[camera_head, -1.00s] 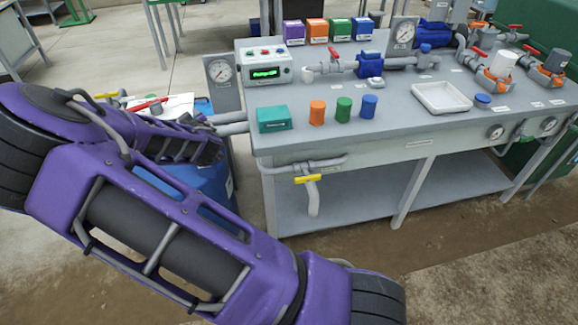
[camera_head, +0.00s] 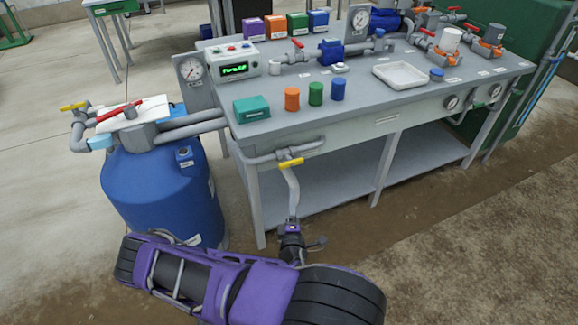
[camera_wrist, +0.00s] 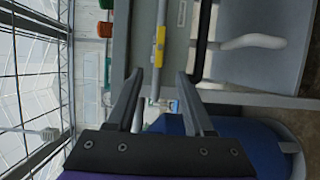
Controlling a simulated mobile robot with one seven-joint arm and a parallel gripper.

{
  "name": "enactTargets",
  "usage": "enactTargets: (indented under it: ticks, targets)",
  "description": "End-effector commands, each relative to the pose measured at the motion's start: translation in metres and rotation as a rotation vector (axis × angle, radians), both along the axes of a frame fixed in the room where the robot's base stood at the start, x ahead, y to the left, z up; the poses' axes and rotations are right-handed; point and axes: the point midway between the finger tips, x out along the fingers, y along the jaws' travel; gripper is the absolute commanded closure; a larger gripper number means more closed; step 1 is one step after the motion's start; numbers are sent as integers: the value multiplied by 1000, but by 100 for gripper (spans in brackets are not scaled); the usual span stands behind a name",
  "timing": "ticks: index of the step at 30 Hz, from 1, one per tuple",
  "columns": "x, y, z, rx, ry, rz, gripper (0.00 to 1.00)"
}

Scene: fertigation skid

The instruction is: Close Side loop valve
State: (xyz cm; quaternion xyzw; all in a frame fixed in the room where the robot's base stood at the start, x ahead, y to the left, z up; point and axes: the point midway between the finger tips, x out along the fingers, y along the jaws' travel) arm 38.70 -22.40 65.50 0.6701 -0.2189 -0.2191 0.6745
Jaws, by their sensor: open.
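A yellow-handled valve (camera_head: 290,163) sits on a grey pipe under the bench's front left edge, with a pale spout hanging below it. No readable label shows which valve is the side loop valve. My gripper (camera_head: 292,228) is low in front of this valve, beside the lower end of the spout. In the wrist view my gripper (camera_wrist: 160,76) is open and empty. The yellow handle (camera_wrist: 160,46) shows beyond the fingertips, about midway between them, apart from both. Another yellow handle (camera_head: 73,107) and a red lever (camera_head: 119,111) are on pipes above the blue tank.
The blue tank (camera_head: 165,192) stands left of the grey bench (camera_head: 350,112). A bench leg (camera_head: 257,205) is close to my gripper's left. The bench top carries red-handled valves (camera_head: 298,44), a white tray (camera_head: 401,75) and coloured containers. The floor in front is clear.

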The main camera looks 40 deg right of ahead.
Motion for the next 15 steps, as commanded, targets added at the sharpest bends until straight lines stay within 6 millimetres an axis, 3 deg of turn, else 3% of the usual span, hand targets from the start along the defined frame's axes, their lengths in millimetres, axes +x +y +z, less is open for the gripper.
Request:
enactTargets:
  ticks: [15]
  targets:
    - [85, -60, 0, 6, -6, 1, 48]
